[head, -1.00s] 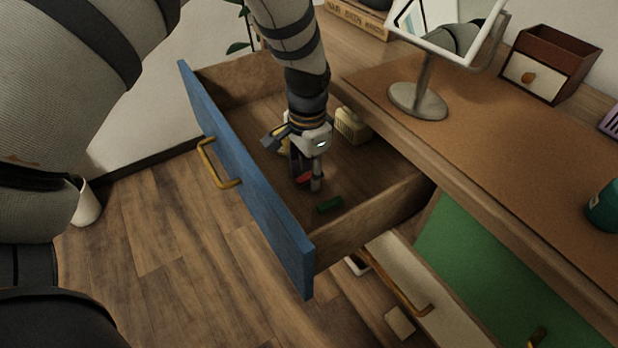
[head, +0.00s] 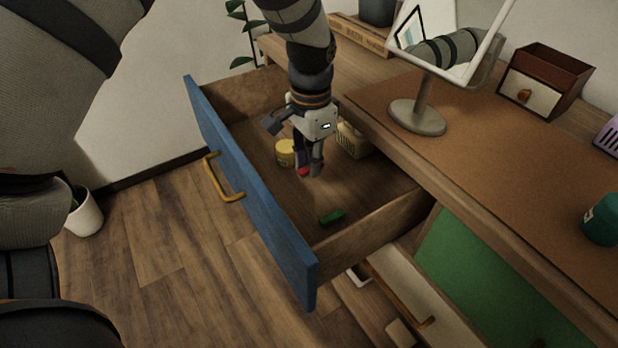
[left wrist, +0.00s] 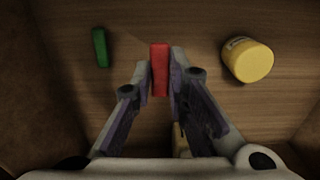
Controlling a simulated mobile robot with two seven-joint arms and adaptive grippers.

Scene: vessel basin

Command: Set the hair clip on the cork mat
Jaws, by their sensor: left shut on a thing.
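My left gripper (head: 310,170) is inside the open blue-fronted drawer, pointing down. It is shut on a small red bar, which I take for the hair clip (head: 304,171). In the left wrist view the red clip (left wrist: 160,70) stands between the fingertips, and the gripper (left wrist: 160,75) holds it above the drawer floor. The cork mat (head: 500,165) is the brown sheet on the desk top, to the right of the drawer. My right gripper is not in view.
The drawer (head: 250,190) also holds a green piece (head: 332,217), a yellow jar (head: 286,152) and a cream item (head: 352,140). A mirror (head: 418,116) and a teal container (head: 602,220) stand on the mat. The mat's middle is clear. A small wooden box (head: 545,82) stands behind.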

